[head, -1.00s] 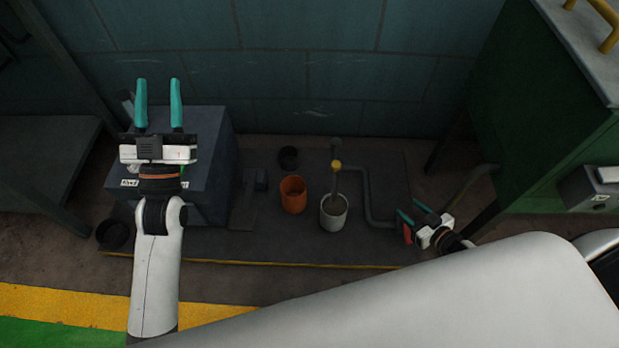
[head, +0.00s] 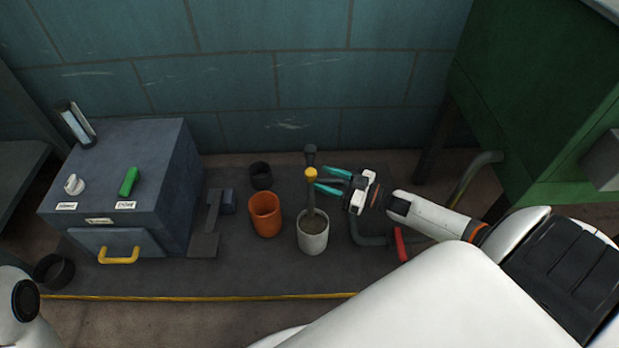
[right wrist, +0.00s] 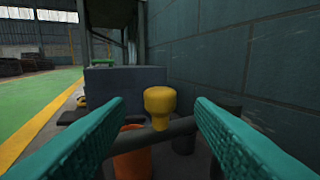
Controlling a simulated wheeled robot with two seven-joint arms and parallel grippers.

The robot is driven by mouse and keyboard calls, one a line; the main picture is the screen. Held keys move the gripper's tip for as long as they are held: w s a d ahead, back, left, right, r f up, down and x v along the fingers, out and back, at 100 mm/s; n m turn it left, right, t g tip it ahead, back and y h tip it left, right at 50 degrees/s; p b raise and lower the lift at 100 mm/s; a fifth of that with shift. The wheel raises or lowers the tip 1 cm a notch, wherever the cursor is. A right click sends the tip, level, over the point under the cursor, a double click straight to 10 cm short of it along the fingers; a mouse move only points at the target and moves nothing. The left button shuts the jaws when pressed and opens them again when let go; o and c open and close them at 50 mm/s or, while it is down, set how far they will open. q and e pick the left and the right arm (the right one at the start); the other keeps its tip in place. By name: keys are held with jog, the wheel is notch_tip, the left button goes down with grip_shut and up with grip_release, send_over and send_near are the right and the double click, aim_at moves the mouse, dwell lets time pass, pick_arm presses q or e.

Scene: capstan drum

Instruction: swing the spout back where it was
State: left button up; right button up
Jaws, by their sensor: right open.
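The spout (head: 312,198) is a dark pipe with a yellow knob (head: 311,174) on top. It reaches from an upright at the back over a pale grey pot (head: 313,240). My right gripper (head: 325,179) is open, just right of the knob, its teal fingers pointing left. In the right wrist view the knob (right wrist: 160,103) is ahead between the open fingers, with the pipe (right wrist: 178,131) crossing below it. I see no contact with the knob. My left gripper is out of view; part of my left arm shows at the lower left.
An orange pot (head: 265,214) stands left of the grey pot, with a dark cup (head: 261,175) behind. A red lever (head: 400,244) is below my right forearm. A grey box (head: 130,185) with switches stands at left, a green cabinet (head: 530,95) at right. The wall is close behind.

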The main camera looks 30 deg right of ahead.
aim_at(310, 174)
jog(key=b+x, duration=0.1)
jog(key=x, duration=0.4)
jog(key=shift+w+b, duration=0.15)
jog(key=shift+b, duration=0.2)
grip_shut()
